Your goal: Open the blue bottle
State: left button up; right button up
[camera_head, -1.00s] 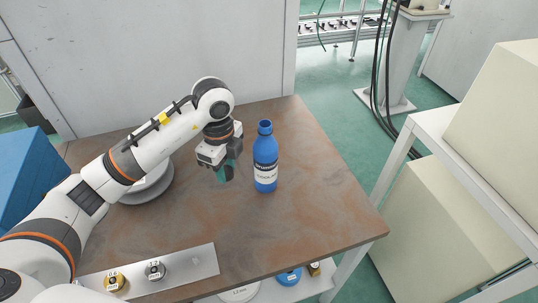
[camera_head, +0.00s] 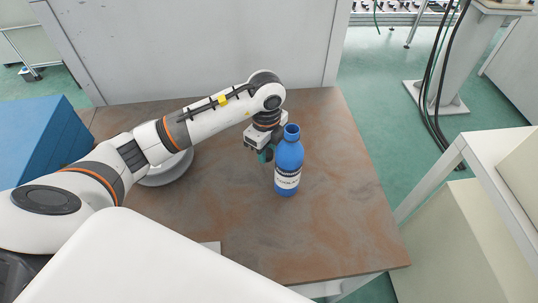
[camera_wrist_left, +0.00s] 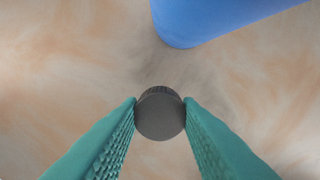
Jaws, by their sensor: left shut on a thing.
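The blue bottle (camera_head: 288,163) stands upright on the brown table, with a white label and what looks like an uncovered, open neck. Its blue side also shows at the top of the left wrist view (camera_wrist_left: 215,18). My left gripper (camera_head: 265,154) is beside the bottle, just to its left in the head view, pointing down. In the left wrist view its green fingers (camera_wrist_left: 160,105) are shut on a small dark round cap (camera_wrist_left: 160,117) with a ribbed edge. The cap is apart from the bottle. My right gripper is not in view.
The brown table (camera_head: 340,210) has free room right of and in front of the bottle. A round grey-white object (camera_head: 165,172) lies behind my left arm. A blue box (camera_head: 45,140) is at the left. A white-framed rack (camera_head: 495,165) stands at the right.

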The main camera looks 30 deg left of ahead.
aim_at(267, 151)
pick_arm(q)
jog(key=f, duration=0.3)
jog(key=shift+w+f, duration=0.2)
jog(key=shift+w, duration=0.05)
jog(key=shift+s+f, duration=0.1)
jog(key=shift+f, duration=0.15)
jog(key=o, duration=1.1)
jog(key=shift+f, duration=0.1)
notch_tip(267, 151, up, 11)
jog(key=shift+r+b, duration=0.2)
jog(key=shift+b, duration=0.4)
jog(key=shift+r, duration=0.45)
